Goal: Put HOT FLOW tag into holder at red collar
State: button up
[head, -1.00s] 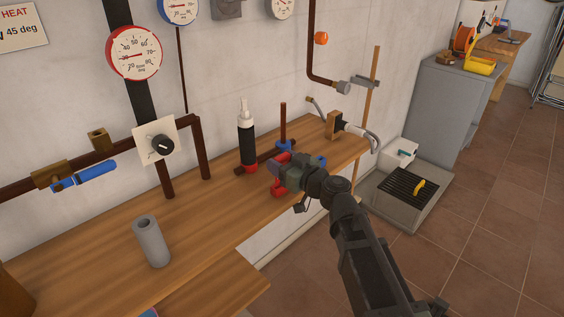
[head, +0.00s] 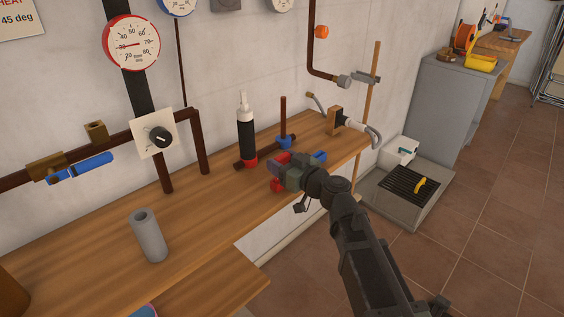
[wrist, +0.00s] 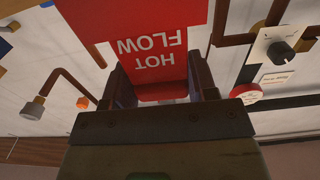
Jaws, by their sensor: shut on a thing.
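The red HOT FLOW tag (wrist: 160,25) is between the fingers of my gripper (wrist: 163,88) in the wrist view, its white lettering upside down there. In the head view my gripper (head: 281,168) is low over the right part of the wooden bench. Red shows at its fingertips, and a red piece (head: 277,185) shows just below them; I cannot tell whether this is tag, collar or holder. A tag holder cannot be made out.
A blue collar (head: 284,142) with an upright brown pipe stands behind my gripper, and a blue piece (head: 319,157) lies to its right. A grey cylinder (head: 149,236) stands on the bench at left. The bench (head: 205,220) between them is clear.

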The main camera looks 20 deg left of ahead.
jog(key=shift+f+b, duration=0.9)
jog(key=shift+f, duration=0.1)
jog(key=o, duration=1)
jog(key=shift+r, duration=0.15)
jog(key=v, duration=1)
jog(key=shift+s+d, duration=0.1)
jog(key=shift+d, duration=0.3)
